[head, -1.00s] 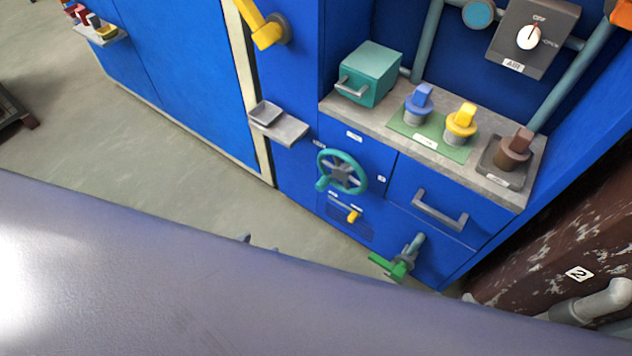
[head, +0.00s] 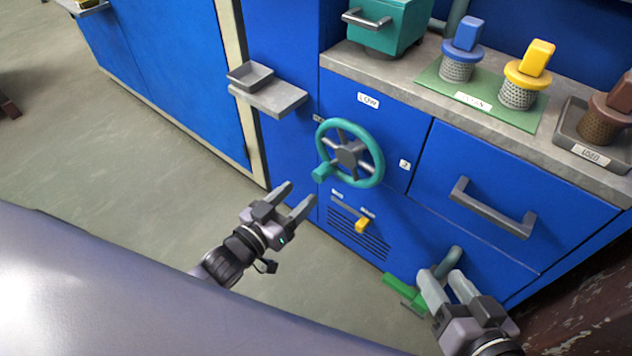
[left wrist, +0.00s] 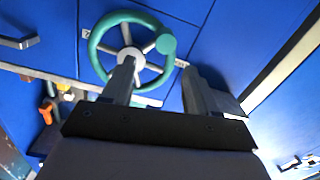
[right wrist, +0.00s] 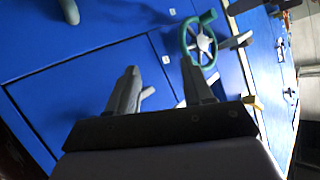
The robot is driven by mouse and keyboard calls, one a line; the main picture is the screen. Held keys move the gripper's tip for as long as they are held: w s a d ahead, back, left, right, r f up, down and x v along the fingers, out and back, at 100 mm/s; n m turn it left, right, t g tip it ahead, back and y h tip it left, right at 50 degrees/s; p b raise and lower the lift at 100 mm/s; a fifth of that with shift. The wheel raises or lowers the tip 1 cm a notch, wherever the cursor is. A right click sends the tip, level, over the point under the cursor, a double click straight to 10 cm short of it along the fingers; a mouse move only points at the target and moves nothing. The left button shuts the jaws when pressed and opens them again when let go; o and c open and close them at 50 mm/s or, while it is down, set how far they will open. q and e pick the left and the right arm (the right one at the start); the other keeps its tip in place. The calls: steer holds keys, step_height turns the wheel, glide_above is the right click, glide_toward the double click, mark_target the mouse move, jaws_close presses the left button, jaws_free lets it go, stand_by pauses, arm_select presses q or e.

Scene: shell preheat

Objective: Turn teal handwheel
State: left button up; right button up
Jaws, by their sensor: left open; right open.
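The teal handwheel (head: 375,165) is mounted upright on the blue cabinet front, with grey spokes, a dark hub and a teal knob (head: 322,172) at its lower left. My left gripper (head: 302,196) is open and empty, below and left of the wheel and apart from it. In the left wrist view the wheel (left wrist: 95,48) shows beyond the fingers, its knob (left wrist: 166,44) at the right. The wheel also shows in the right wrist view (right wrist: 184,40).
A yellow slider (head: 362,225) sits below the wheel. A drawer handle (head: 490,212) sticks out at the right. A grey shelf (head: 275,98) juts out at upper left. Open floor lies left.

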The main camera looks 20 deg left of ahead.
mark_target(316, 176)
arm_select(q)
steer(key=shift+a+f+b+x, duration=0.15)
steer(key=shift+b+x, duration=0.45)
steer(key=shift+x, duration=0.85)
steer(key=shift+a+f+b+x, duration=0.1)
steer(key=shift+b+x, duration=0.45)
steer(key=shift+x, duration=0.9)
steer(key=shift+a+f+b+x, duration=0.15)
steer(key=shift+b+x, duration=0.45)
steer(key=shift+x, duration=0.85)
steer(key=shift+w+d, duration=0.1)
jaws_close()
